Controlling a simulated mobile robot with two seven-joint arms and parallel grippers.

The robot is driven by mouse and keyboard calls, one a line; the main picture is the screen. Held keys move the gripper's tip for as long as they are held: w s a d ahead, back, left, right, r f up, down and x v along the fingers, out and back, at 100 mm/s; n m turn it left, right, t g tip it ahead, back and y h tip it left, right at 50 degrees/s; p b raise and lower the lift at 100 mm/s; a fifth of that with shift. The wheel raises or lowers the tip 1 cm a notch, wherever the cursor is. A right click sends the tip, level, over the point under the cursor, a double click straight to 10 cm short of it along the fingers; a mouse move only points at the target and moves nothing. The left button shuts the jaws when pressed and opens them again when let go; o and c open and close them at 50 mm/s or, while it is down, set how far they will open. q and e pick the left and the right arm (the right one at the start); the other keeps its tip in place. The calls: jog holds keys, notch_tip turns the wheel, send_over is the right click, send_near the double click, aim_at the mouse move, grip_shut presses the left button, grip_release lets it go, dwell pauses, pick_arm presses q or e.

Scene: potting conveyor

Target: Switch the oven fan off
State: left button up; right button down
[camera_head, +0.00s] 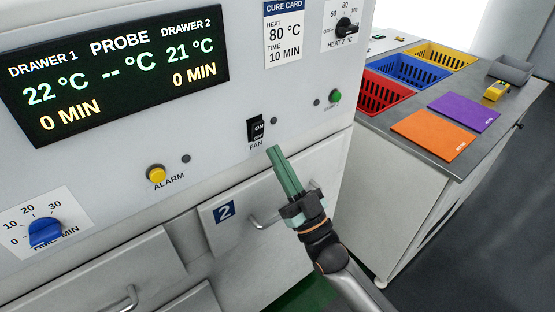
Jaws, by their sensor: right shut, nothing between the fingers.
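The oven fan switch (257,130) is a small black rocker marked ON above and OFF below, with the label FAN under it. It sits on the white oven panel (205,130). I cannot tell for sure which way the rocker is tipped. My right gripper (272,151) comes up from the lower right with its green fingers shut and empty. Its fingertips are just below and to the right of the switch in the picture. I cannot tell whether they touch the panel. My left gripper is not in view.
A yellow alarm button (156,174), a blue timer knob (45,232), a green button (335,96) and a black heat knob (346,27) share the panel. Drawer 2's handle (265,221) is below. A side bench (410,150) holds coloured baskets and mats.

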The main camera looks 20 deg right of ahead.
pick_arm(q)
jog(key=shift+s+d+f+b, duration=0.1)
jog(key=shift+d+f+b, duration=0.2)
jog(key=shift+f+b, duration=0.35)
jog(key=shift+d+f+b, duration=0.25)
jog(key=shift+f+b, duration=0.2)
jog(key=shift+b, duration=0.3)
pick_arm(e)
jog(key=w+f+v, duration=0.1)
jog(key=v, duration=0.9)
jog(key=shift+w+a+f, duration=0.15)
jog(key=shift+a+f, duration=0.05)
jog(key=shift+f, duration=0.25)
notch_tip(320, 180, down, 11)
jog(key=s+m+g+h+p, duration=0.2)
jog(key=g+h+p, duration=0.2)
jog(key=g, duration=0.3)
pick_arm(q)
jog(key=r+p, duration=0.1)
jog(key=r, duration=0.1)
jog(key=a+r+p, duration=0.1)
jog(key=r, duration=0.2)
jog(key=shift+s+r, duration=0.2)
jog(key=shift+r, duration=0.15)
pick_arm(e)
jog(key=s+f+g+h, duration=0.2)
jog(key=s+f+g, duration=0.6)
jog(key=s+f, duration=0.4)
jog(key=shift+d+h, duration=0.3)
jog(key=shift+d, duration=0.1)
